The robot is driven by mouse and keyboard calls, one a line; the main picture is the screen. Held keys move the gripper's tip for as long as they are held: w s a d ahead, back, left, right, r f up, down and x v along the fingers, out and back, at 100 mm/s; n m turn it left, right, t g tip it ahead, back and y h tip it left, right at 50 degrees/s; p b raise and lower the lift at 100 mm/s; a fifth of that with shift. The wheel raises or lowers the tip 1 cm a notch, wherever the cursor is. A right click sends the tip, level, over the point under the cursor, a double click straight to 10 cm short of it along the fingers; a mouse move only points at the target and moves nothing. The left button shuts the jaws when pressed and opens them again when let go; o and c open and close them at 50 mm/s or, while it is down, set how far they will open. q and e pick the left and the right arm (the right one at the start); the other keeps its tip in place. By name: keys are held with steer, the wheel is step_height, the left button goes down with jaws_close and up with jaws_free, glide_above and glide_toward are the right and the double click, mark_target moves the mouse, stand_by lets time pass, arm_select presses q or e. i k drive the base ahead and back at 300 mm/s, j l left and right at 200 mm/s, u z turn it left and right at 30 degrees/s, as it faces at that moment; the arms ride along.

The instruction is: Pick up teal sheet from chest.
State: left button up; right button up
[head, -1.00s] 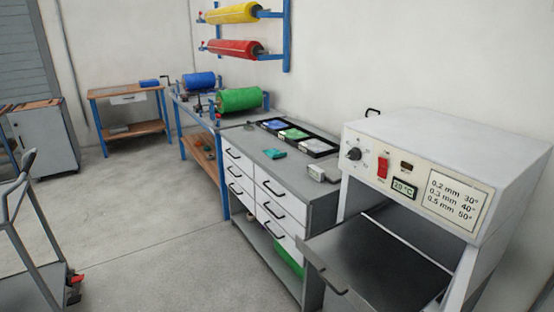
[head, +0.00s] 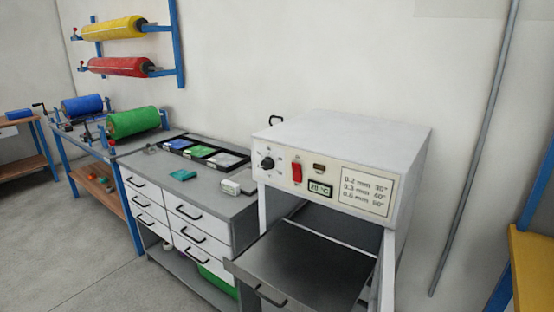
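The teal sheet (head: 183,175) is a small flat piece lying on the grey top of the chest (head: 215,203). The chest has white drawers with dark handles and stands left of the white oven-like machine. Neither of my grippers shows in the head view.
A black tray (head: 166,144) with blue, green and pale items lies along the chest's back edge. A small pale box (head: 230,187) sits right of the sheet. The machine (head: 345,150) has its dark tray (head: 310,262) sticking out in front. Open floor (head: 60,240) lies at left.

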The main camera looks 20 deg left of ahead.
mark_target(181, 175)
steer(key=i+j+z, duration=0.25)
steer(key=j, duration=1.35)
steer(key=j+z, duration=0.3)
steer(key=j, duration=1.3)
steer(key=i+j+z, duration=0.25)
steer(key=j, duration=0.9)
steer(key=i+j+z, duration=0.25)
steer(key=j, duration=0.95)
steer(key=j+z, duration=0.25)
steer(key=j, duration=0.95)
